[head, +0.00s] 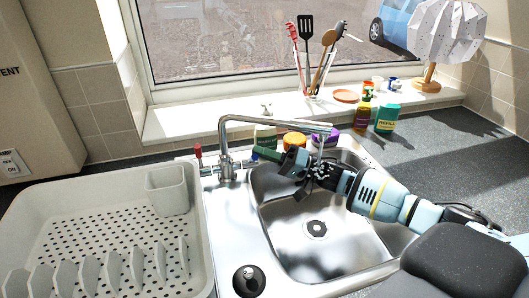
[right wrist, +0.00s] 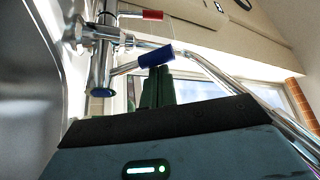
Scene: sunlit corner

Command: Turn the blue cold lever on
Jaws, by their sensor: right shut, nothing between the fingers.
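A chrome tap (head: 226,160) with a long spout stands behind the steel sink. Its red lever (head: 198,152) is on the left and points up in the head view. The blue cold lever (head: 255,157) is on the right, small and partly hidden by my fingers. In the right wrist view the blue lever (right wrist: 155,56) sticks out sideways, tilted. My right gripper (head: 268,153) reaches over the sink from the right. Its green fingers (right wrist: 157,82) are shut and empty, their tips right at the blue lever; I cannot tell if they touch. My left gripper is not in view.
A drying rack (head: 110,240) fills the left side. The sink basin (head: 300,250) lies below my right arm. Bottles (head: 386,118) and a utensil holder (head: 312,93) stand near the window sill. The spout (head: 275,121) passes above my right gripper.

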